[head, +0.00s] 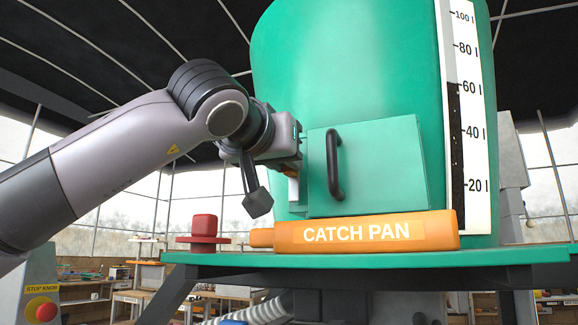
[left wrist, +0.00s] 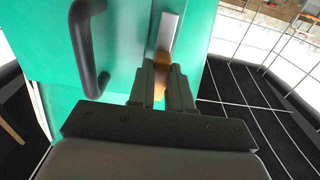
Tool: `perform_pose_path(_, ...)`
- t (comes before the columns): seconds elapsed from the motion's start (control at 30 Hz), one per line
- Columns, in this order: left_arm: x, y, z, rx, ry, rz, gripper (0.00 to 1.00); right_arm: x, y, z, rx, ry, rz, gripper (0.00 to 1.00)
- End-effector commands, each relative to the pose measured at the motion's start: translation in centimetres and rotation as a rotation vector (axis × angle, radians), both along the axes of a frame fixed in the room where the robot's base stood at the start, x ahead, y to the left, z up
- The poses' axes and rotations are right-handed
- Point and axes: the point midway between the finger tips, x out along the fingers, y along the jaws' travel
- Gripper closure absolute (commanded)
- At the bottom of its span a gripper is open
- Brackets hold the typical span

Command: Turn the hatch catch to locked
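The hatch (head: 385,165) is a closed green square door on the green tank, with a black bar handle (head: 334,165). The catch is at the hatch's left edge, mostly hidden by my gripper in the head view. In the left wrist view the catch shows as an orange piece (left wrist: 160,80) beside a silver plate (left wrist: 167,32). My left gripper (left wrist: 161,88) has its two fingers on either side of the orange piece, seemingly closed on it. In the head view the left gripper (head: 292,160) is at the hatch's left edge. My right gripper is not in view.
An orange catch pan (head: 440,228) lies below the hatch on a green platform (head: 500,256). A red knob-like object (head: 204,228) stands on the platform's left end. A level scale (head: 474,110) runs up the tank's right side. The black handle is close beside my left gripper.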

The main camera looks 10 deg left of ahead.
Motion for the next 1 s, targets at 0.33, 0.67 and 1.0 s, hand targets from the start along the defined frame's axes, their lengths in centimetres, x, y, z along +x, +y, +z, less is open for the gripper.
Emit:
perform_pose_path(0.33,0.0,0.0,0.0,-0.004,0.001,-0.001,1.00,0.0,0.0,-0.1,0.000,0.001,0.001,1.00)
perform_pose_path(0.67,-0.1,-0.1,-0.2,-0.347,0.068,-0.003,1.00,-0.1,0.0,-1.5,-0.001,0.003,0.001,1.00)
perform_pose_path(1.0,-0.1,-0.2,-0.1,-0.776,0.150,-0.007,1.00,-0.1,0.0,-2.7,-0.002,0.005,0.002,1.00)
